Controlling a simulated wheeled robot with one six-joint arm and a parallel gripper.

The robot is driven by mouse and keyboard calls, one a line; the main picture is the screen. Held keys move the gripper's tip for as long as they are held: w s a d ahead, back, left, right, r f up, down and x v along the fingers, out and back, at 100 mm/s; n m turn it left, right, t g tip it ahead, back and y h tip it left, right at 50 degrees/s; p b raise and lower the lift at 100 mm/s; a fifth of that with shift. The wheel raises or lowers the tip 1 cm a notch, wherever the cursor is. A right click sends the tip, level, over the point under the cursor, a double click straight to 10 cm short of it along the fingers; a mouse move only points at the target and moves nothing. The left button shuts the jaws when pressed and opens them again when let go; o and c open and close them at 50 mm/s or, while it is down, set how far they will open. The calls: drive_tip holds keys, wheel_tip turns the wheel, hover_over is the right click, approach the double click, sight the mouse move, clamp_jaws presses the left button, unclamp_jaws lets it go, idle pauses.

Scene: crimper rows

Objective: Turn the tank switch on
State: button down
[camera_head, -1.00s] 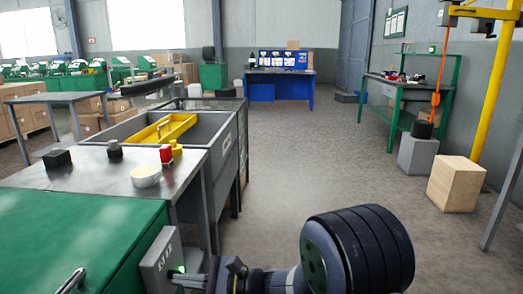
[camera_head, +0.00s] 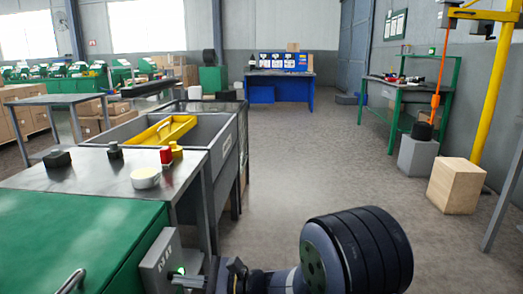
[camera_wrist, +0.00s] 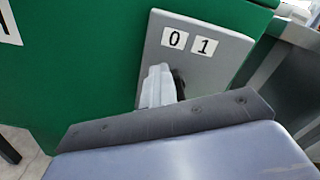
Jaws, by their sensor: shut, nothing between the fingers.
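The grey switch box (camera_head: 158,258) is fixed to the side of the green cabinet, and part of a green glow shows at its lower right. In the wrist view the switch box (camera_wrist: 218,52) carries white labels 0 and 1. My gripper (camera_wrist: 158,80) is shut and empty, with its pale fingertips in front of the plate below the 0. A dark part (camera_wrist: 180,84), perhaps the switch knob, shows just right of the fingers, mostly hidden. I cannot tell whether they touch. In the head view my gripper (camera_head: 182,278) is at the box's right side.
The green cabinet (camera_head: 80,235) fills the lower left. Behind it a metal table (camera_head: 100,180) holds a white bowl (camera_head: 145,178), a red bottle (camera_head: 166,156) and dark blocks. A grey tank (camera_head: 218,135) with a yellow tray (camera_head: 165,132) stands beyond.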

drive_tip(key=shift+w+d, duration=0.1)
drive_tip(key=shift+w, duration=0.25)
drive_tip(key=shift+w+r, duration=0.3)
drive_tip(key=shift+w, duration=0.2)
drive_tip(key=shift+w+r, duration=0.3)
drive_tip(key=shift+w, duration=0.3)
drive_tip(key=shift+r, duration=0.1)
drive_tip(key=shift+r+p, duration=0.35)
drive_tip(key=shift+p, duration=0.1)
drive_tip(key=d, duration=0.6)
drive_tip(key=shift+s, duration=0.25)
